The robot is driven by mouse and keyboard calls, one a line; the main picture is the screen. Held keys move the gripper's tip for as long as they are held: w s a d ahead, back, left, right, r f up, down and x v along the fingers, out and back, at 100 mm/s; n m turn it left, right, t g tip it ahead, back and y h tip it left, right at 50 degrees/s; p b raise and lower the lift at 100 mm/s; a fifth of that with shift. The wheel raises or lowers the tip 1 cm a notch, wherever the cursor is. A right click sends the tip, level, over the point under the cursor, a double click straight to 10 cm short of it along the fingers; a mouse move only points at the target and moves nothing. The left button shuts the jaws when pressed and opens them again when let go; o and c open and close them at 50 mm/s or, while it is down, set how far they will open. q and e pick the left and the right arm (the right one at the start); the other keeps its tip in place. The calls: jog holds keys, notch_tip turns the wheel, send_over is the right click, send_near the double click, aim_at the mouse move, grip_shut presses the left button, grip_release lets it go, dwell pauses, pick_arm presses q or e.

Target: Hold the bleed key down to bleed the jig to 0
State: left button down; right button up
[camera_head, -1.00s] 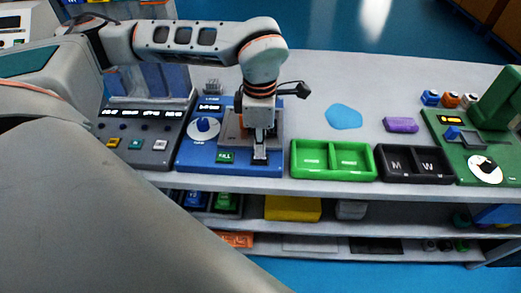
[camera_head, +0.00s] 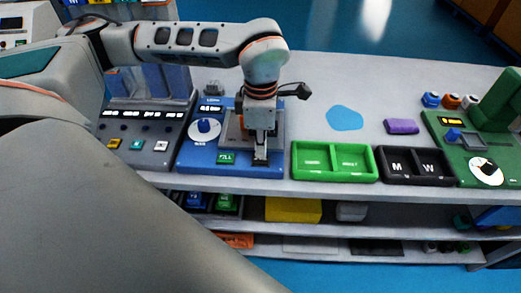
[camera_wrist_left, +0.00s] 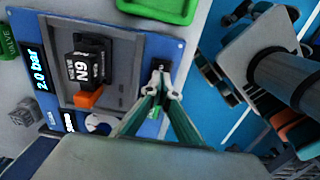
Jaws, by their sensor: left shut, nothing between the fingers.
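The blue jig (camera_head: 190,161) sits on the bench with a white dial and blue knob (camera_head: 204,129) and a green FILL key (camera_head: 226,158). My left gripper (camera_head: 261,158) is shut and empty, pointing down at the jig's front right corner. Its fingertips (camera_wrist_left: 160,70) are over the dark bleed key (camera_wrist_left: 158,64) and largely cover it; I cannot tell how far the key is pressed. In the left wrist view the jig's display (camera_wrist_left: 40,68) reads 2.0 bar. A dark block marked N9 (camera_wrist_left: 82,68) sits in the jig's grey fixture, with an orange part beside it.
A green two-part tray (camera_head: 333,177) stands just right of the jig, then a black M/W tray (camera_head: 415,179). A grey button panel (camera_head: 130,155) is at the left. A purple block (camera_head: 402,126) and a blue patch (camera_head: 345,117) lie behind the trays.

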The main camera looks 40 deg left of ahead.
aim_at(261, 159)
pick_arm(q)
jog(key=shift+f, duration=0.25)
pick_arm(e)
jog(key=shift+f, duration=0.15)
pick_arm(q)
jog(key=shift+f, duration=0.35)
pick_arm(e)
jog(key=shift+f, duration=0.15)
pick_arm(q)
jog(key=shift+f+b, duration=0.45)
pick_arm(e)
jog(key=shift+f, duration=0.25)
pick_arm(q)
jog(key=shift+f, duration=0.15)
pick_arm(e)
jog(key=shift+f, duration=0.1)
jog(key=shift+s+f, duration=0.1)
jog(key=shift+s, duration=0.15)
jog(key=shift+w, duration=0.1)
dwell(0.5)
pick_arm(q)
jog(key=shift+r+p, duration=0.9)
jog(key=shift+r, duration=0.5)
jog(key=shift+r+p, duration=1.4)
jog(key=shift+r, duration=0.55)
jog(key=shift+f, duration=0.1)
pick_arm(e)
notch_tip(261, 159, up, 7)
jog(key=w, duration=0.2)
